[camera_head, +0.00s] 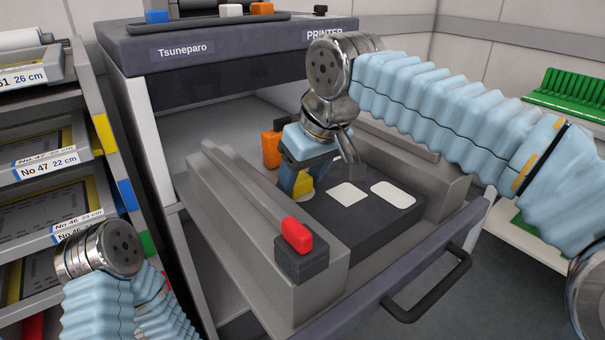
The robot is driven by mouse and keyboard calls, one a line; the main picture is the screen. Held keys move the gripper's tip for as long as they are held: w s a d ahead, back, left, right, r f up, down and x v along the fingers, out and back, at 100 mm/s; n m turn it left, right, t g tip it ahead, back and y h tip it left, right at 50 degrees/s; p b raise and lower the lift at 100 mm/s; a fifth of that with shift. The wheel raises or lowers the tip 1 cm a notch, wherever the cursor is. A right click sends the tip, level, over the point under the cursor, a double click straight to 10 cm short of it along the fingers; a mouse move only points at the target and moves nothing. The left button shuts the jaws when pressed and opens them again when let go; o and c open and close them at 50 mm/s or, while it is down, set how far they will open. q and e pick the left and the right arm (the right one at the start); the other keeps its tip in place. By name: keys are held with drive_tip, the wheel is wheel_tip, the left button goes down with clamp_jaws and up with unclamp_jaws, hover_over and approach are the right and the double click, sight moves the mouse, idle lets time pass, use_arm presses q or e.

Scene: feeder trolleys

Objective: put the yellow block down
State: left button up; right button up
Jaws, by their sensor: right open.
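The yellow block (304,184) is small and partly hidden by my right gripper. It seems to rest on a white patch at the left of the dark bed inside the printer's pulled-out drawer; I cannot tell whether it touches the bed. My right gripper (297,181) points down at the block from above, with its jaws open around or right beside it. My left arm shows at the lower left, but its gripper is not in view.
Two bare white patches (347,195) (393,194) lie to the right on the dark bed. An orange object (271,149) stands behind the gripper. A red button (297,234) sits on the drawer's left rail. Label shelves (40,163) stand at the left, a green rack (570,92) at the right.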

drive_tip(key=p+v, duration=0.2)
drive_tip(key=v, duration=1)
drive_tip(key=shift+p, duration=0.3)
